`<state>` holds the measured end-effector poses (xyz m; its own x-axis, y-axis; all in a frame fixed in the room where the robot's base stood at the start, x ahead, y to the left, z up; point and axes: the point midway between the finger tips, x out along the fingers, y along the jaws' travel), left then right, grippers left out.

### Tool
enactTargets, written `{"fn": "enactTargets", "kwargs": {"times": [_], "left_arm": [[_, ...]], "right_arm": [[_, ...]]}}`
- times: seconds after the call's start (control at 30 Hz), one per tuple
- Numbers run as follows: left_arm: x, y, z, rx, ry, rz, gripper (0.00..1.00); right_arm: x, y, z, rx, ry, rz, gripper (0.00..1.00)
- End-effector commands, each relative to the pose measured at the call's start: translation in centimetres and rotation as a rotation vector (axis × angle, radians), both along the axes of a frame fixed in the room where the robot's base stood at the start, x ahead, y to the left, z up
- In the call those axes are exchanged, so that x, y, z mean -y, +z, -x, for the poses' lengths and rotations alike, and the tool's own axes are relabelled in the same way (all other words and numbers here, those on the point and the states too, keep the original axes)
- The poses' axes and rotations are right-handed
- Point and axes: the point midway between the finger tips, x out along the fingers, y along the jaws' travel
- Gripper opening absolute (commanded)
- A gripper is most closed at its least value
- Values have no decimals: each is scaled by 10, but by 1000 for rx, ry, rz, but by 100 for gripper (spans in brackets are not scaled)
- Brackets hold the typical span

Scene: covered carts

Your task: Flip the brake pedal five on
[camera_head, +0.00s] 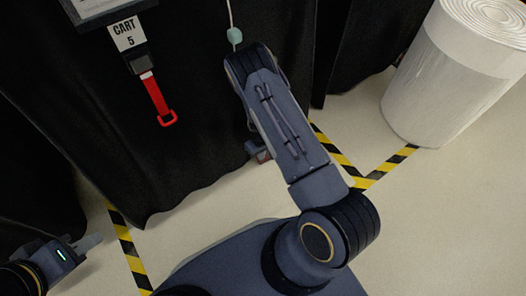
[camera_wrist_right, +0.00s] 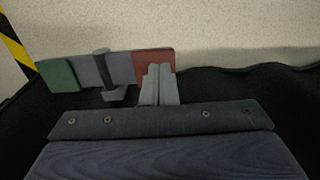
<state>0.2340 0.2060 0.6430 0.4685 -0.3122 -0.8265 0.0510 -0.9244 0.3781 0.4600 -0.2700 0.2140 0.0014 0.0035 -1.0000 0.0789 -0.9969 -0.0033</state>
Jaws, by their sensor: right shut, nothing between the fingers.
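The brake pedal shows in the right wrist view as a flat bar with a green pad (camera_wrist_right: 58,75) at the left end, a grey middle (camera_wrist_right: 90,70) and a red pad (camera_wrist_right: 151,64) at the right end. A grey post stands at its middle. My right gripper (camera_wrist_right: 160,72) is shut and empty, with its fingertips over the red pad's lower right part; I cannot tell if they touch it. In the head view, a small reddish part (camera_head: 263,155) shows low by the cart, beside my right arm. My left gripper (camera_head: 90,243) is at the lower left, away from the pedal; its jaw opening is unclear.
A black-draped cart (camera_head: 90,100) carries a "CART 5" label (camera_head: 128,33) and a hanging red handle (camera_head: 158,100). A large white roll (camera_head: 450,80) stands at the upper right.

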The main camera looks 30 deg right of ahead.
Motion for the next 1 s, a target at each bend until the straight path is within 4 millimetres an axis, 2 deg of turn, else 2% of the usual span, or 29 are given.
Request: {"fn": "enactTargets", "kwargs": {"times": [0.4,1.0], "left_arm": [[0,-13,0,0,0,0,31],[0,-15,0,0,0,0,31]], "right_arm": [[-8,-18,1,1,0,29,0],[-11,-23,2,0,0,27,0]]}}
